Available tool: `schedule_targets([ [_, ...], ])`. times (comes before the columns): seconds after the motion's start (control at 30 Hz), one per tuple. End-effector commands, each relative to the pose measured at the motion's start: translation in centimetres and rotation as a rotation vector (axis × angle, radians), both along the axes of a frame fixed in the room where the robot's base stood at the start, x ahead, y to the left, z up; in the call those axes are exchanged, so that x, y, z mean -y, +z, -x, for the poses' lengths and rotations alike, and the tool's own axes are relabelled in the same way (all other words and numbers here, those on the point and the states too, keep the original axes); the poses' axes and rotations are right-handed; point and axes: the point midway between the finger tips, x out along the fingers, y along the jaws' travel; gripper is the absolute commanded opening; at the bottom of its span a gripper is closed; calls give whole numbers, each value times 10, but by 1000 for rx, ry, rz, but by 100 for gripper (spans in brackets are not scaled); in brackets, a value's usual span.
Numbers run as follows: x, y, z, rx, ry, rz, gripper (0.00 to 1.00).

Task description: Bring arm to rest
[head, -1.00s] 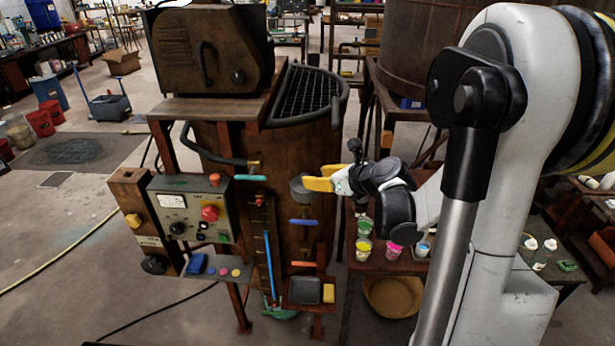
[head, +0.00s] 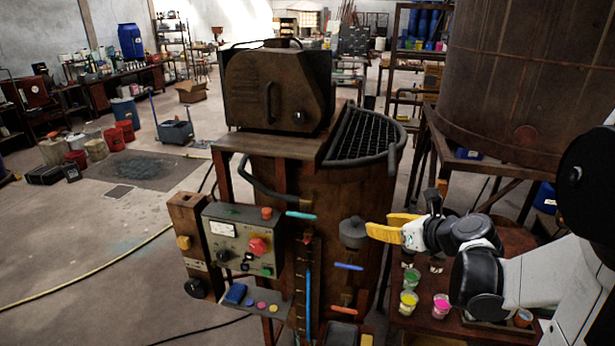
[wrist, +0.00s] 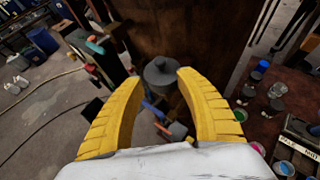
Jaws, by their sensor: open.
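My gripper (head: 384,232) with yellow fingers is at the right front of a rusty stirred vat (head: 340,190). In the wrist view my gripper (wrist: 155,95) is open, its two yellow fingers spread apart with nothing held between them. A dark grey round knob or cap (head: 353,233) on the vat's front stands just left of the fingertips. In the wrist view this grey cap (wrist: 162,74) shows beyond the gap between the fingers. I cannot tell whether a finger touches it.
A control box (head: 242,240) with a red knob is left of the vat's front. Blue (head: 349,266) and red (head: 344,310) handles sit below the grey cap. Small paint cups (head: 408,303) stand on a bench at right. A big tank (head: 510,80) is behind.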

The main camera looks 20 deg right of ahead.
Motion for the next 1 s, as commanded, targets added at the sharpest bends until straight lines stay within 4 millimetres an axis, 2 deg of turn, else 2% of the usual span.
schedule_targets([
  [0.13,-8,-6,1,-6,33,47,42],
  [0.27,-50,-33,10,-32,224,309,42],
  [0.4,-116,-83,42,-45,629,822,42],
  [0.5,-155,-118,75,-18,972,1217,42],
  [0.6,-181,-150,109,34,1308,1582,42],
  [0.7,-194,-175,137,96,1598,1883,42],
  [0.8,-199,-191,156,149,1811,2095,42],
  [0.9,-201,-197,166,185,1938,2218,42],
  [1.0,-201,-198,170,198,1988,2267,42],
])
